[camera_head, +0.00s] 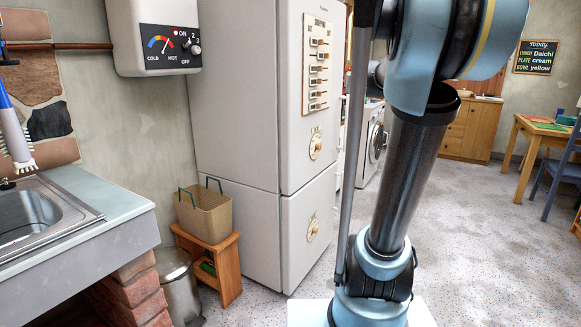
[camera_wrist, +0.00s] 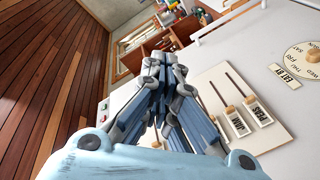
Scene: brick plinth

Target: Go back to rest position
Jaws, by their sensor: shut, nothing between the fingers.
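My gripper (camera_wrist: 163,62) shows in the wrist view with its blue fingers brought together and nothing between them. A cream panel with wooden sliders (camera_wrist: 213,95) lies behind the fingers and is partly hidden by them; I cannot tell the gap between them. The same panel (camera_head: 308,75) shows on the tall grey cabinet (camera_head: 245,90) in the head view. My blue and dark arm stands at the right of the cabinet in the head view; its gripper end is not visible there.
A sink counter (camera_head: 115,222) on bricks is at the left. A basket (camera_head: 205,211) stands on a small wooden stool (camera_head: 228,256) beside a metal bin (camera_head: 178,280). A wooden table (camera_head: 541,133) and blue chair (camera_head: 562,172) are at the right. Speckled floor (camera_head: 480,240) is clear between.

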